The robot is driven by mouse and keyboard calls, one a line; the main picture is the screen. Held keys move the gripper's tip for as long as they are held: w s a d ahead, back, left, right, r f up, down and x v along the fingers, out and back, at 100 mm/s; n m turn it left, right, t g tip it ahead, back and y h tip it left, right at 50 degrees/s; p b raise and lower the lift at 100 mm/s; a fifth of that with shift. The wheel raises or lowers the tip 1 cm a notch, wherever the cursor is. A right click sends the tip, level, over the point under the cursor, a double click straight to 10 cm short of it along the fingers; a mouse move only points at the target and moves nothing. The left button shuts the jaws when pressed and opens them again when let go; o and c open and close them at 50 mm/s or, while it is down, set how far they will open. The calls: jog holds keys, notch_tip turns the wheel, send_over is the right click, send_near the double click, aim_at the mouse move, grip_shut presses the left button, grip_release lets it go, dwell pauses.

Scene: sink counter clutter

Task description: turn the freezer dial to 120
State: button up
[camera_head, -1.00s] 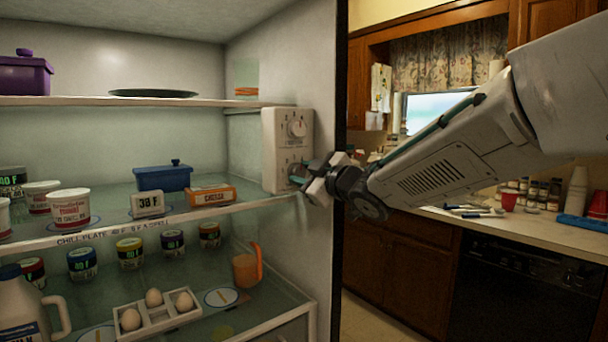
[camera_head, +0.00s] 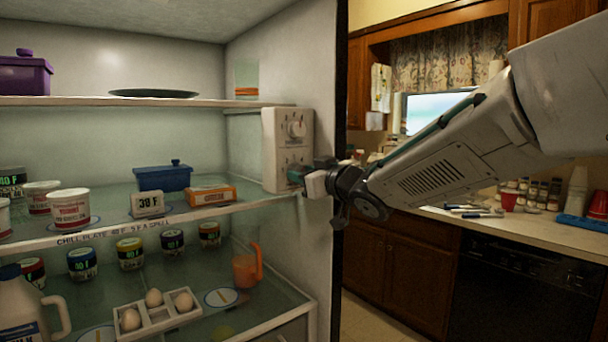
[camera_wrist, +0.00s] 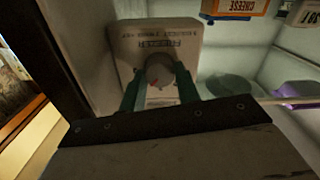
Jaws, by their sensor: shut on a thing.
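The control box (camera_head: 287,150) is a pale panel on the fridge's right inner wall. Its upper dial (camera_head: 297,129) is clear of my gripper. My gripper (camera_head: 298,175) is at the lower part of the box, on the lower dial, which it mostly hides in the head view. In the wrist view my gripper's green fingers (camera_wrist: 160,88) are on both sides of a round grey dial (camera_wrist: 159,70) with a red mark, shut on it. Lettering by this dial appears upside down and looks like "FREEZER". I cannot read the dial's setting.
The shelf edge (camera_head: 180,225) runs just below the box. An orange cheese box (camera_head: 211,195), a display reading 38 F (camera_head: 147,204) and a blue container (camera_head: 163,177) stand left of it. The fridge's dark side edge (camera_head: 341,90) is close to my wrist.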

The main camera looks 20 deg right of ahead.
dwell(0.3)
jog(key=o, duration=1)
jog(key=v, duration=0.7)
jog(key=shift+s+d, duration=0.1)
jog(key=shift+s, duration=0.25)
